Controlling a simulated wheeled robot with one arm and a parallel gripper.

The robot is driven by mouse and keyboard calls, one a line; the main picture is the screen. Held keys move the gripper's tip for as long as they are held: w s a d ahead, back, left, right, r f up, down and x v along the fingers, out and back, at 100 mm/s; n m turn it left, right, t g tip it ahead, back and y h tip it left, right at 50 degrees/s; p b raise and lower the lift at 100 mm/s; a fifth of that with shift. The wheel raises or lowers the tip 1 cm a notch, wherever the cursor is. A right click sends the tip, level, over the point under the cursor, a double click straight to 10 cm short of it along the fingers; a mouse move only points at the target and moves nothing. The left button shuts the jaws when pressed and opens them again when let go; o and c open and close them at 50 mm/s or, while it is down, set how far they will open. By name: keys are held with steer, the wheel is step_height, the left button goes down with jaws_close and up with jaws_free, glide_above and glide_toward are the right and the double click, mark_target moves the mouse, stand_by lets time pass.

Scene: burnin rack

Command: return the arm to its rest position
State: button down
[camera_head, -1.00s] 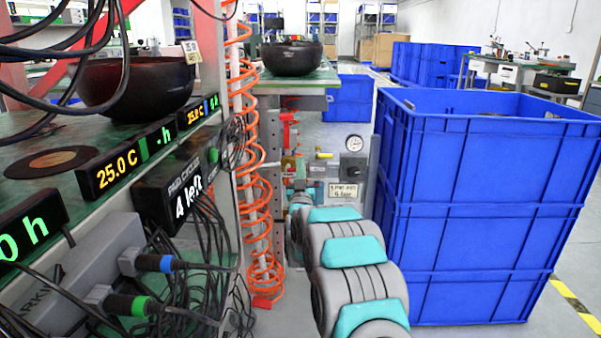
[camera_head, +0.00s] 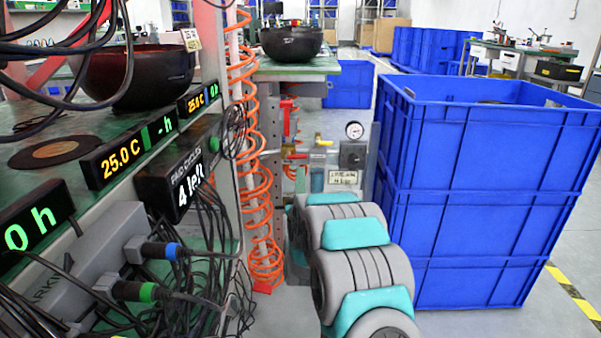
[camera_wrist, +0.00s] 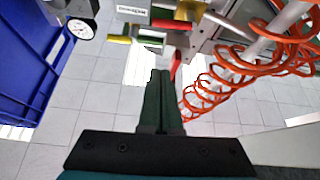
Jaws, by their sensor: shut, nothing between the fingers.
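My gripper (camera_wrist: 162,76) shows in the wrist view, its two dark green fingers together and nothing between them. It points toward the air-line fittings (camera_wrist: 180,28), with tiled floor visible around it. Whether the fingertips touch the red handle (camera_wrist: 176,66) beside them cannot be told. In the head view my grey and teal arm reaches forward low between the bench and the blue crates, and the gripper is hidden there.
Stacked blue crates (camera_head: 480,200) stand close on the right of my arm. An orange coiled hose (camera_head: 262,190) hangs on the left, beside the rack bench with cables (camera_head: 205,260) and a cycle counter box (camera_head: 180,180). A pressure gauge (camera_head: 354,130) is ahead. Open floor lies right of the crates.

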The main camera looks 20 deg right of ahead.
steer(key=s+a+n+g+y+p, duration=0.2)
steer(key=s+a+g+y+p, duration=0.5)
steer(key=s+g, duration=0.55)
steer(key=s+r+g+p, duration=0.1)
steer(key=s+g, duration=0.5)
steer(key=s, duration=1.7)
steer(key=s+r+g+p, duration=0.2)
steer(key=s+g, duration=0.4)
steer(key=s, duration=1.7)
steer(key=shift+a+r+h, duration=0.15)
steer(key=shift+a+h, duration=0.25)
steer(key=shift+a, duration=0.05)
steer(key=shift+w+d+g, duration=0.1)
steer(key=shift+g, duration=0.15)
